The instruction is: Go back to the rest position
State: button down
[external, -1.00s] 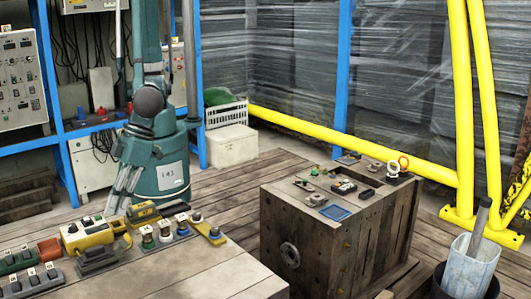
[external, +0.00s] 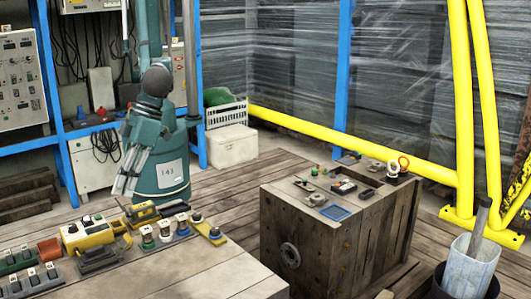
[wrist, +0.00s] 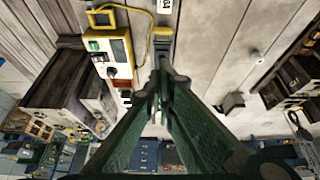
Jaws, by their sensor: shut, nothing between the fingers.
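My gripper (external: 121,190) hangs from the teal arm at the left of the external view, pointing down. It is above and behind the far edge of the wooden worktable (external: 215,277) and apart from it. In the wrist view my gripper (wrist: 161,78) has its green fingers converging to a closed tip. I see nothing held between them.
Yellow tool (external: 90,238), green and grey switch blocks and connectors stand on the worktable. A wooden crate (external: 330,247) with small parts on top stands at right. A yellow control box (wrist: 112,50) shows in the wrist view. Floor between table and crate is clear.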

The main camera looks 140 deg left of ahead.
dwell(0.3)
jog(key=s+a+r+n+t+y, duration=0.1)
jog(key=s+a+r+n+t, duration=0.1)
jog(key=a+r+n, duration=0.5)
jog(key=s+a+r+n+t+y, duration=0.15)
jog(key=a+r, duration=0.35)
jog(key=a, duration=0.6)
jog(key=s+a+r+n+t+y, duration=0.2)
jog(key=s+a+r+n, duration=0.3)
jog(key=s+a+n, duration=0.4)
jog(key=shift+s+a+t+y, duration=0.35)
jog(key=shift+s+a+t, duration=0.75)
jog(key=shift+a, duration=2.7)
jog(key=shift+s+n+g, duration=0.2)
jog(key=shift+n+g, duration=0.05)
